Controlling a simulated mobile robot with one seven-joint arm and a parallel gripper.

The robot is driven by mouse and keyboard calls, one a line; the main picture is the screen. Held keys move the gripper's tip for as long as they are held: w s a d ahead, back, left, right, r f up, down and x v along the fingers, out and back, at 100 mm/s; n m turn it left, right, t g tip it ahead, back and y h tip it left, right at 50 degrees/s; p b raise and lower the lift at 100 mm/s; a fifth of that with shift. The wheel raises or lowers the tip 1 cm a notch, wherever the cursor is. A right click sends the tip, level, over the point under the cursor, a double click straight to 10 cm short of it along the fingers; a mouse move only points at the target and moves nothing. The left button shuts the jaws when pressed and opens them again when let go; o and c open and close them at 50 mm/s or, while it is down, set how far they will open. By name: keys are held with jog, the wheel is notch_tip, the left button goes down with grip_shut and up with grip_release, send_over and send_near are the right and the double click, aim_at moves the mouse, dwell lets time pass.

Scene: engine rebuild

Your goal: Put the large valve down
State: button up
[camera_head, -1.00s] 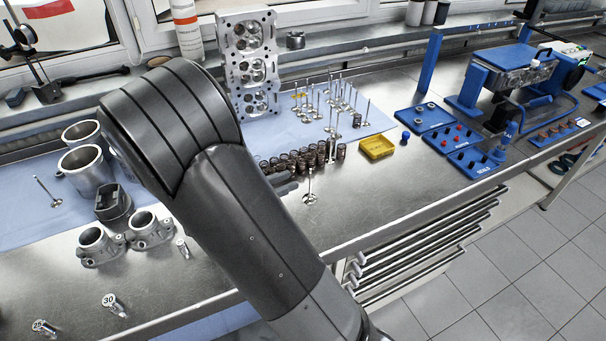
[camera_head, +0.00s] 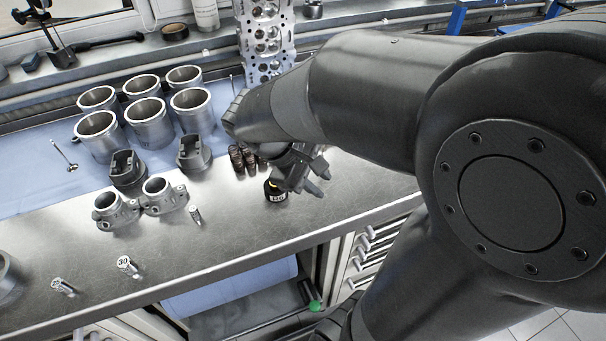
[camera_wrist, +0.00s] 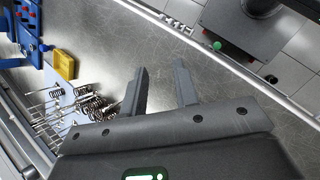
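My gripper (camera_wrist: 160,92) is open in the wrist view, with a clear gap and only bare bench between its fingers. In the head view my gripper (camera_head: 316,180) is low over the front part of the bench, partly behind my arm. One long-stemmed valve (camera_head: 64,155) rests alone on the blue mat at the left, well away from my gripper. Several other valves (camera_wrist: 46,112) stand close together at the left of the wrist view, beside coil springs (camera_wrist: 92,106). I cannot tell which valve is the large one. My arm hides most of the valve group in the head view.
Several cylinder liners (camera_head: 148,124), two pistons (camera_head: 193,153) and two flanged housings (camera_head: 163,197) stand left of my gripper. The cylinder head (camera_head: 266,37) is at the back. Bare bench (camera_head: 240,225) lies in front.

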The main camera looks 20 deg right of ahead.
jog(key=s+a+r+m+t+y, duration=0.5)
jog(key=r+m+t+y, duration=0.1)
jog(key=r+m+t, duration=0.1)
jog(key=shift+r+m, duration=0.4)
jog(key=shift+r, duration=0.3)
jog(key=shift+o, duration=0.4)
jog(key=shift+w, duration=0.1)
